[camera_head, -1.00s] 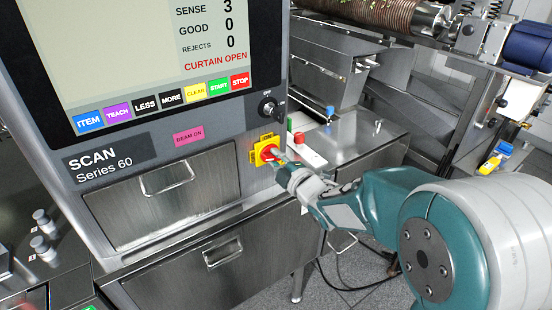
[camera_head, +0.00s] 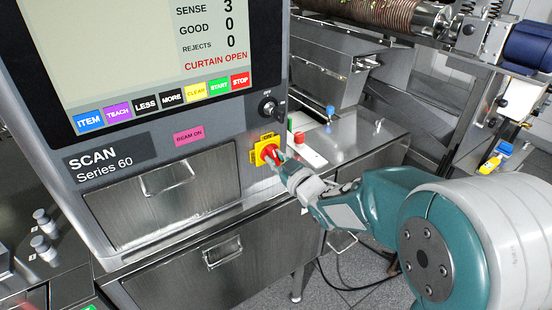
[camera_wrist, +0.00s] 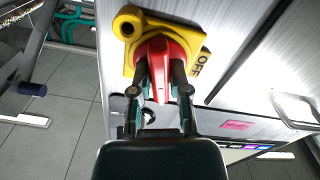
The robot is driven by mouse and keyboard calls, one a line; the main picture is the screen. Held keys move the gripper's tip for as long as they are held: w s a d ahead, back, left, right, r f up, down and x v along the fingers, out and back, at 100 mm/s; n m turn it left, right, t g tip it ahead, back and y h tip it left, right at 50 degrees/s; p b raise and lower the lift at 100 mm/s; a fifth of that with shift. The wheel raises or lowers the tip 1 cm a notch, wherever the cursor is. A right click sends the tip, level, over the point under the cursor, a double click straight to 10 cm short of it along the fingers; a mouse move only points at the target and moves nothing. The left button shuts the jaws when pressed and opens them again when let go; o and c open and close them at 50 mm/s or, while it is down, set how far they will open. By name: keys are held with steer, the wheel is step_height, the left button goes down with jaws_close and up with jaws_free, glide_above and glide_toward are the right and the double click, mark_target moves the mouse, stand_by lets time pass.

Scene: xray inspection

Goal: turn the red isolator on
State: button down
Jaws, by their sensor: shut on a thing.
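The red isolator (camera_head: 267,152) is a red rotary handle on a yellow square plate, on the front of the grey machine below the key switch. It also shows in the wrist view (camera_wrist: 161,50), where "OFF" reads on the plate's right side and a yellow ring tab sticks out at its upper left. My gripper (camera_wrist: 161,78) is shut on the red handle, one dark finger on each side of it. In the head view my gripper (camera_head: 281,164) reaches the handle from the lower right. The fingers partly cover the handle's sides.
Drawers with handles lie left of and below the isolator.

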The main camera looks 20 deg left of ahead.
steer(key=shift+f+m, duration=0.15)
steer(key=shift+m, duration=1.55)
steer(key=c, duration=0.7)
jaws_free()
steer(key=shift+o, duration=0.5)
steer(key=shift+a, duration=0.15)
steer(key=shift+s+d, duration=0.25)
steer(key=shift+d, duration=0.15)
steer(key=v, duration=1.1)
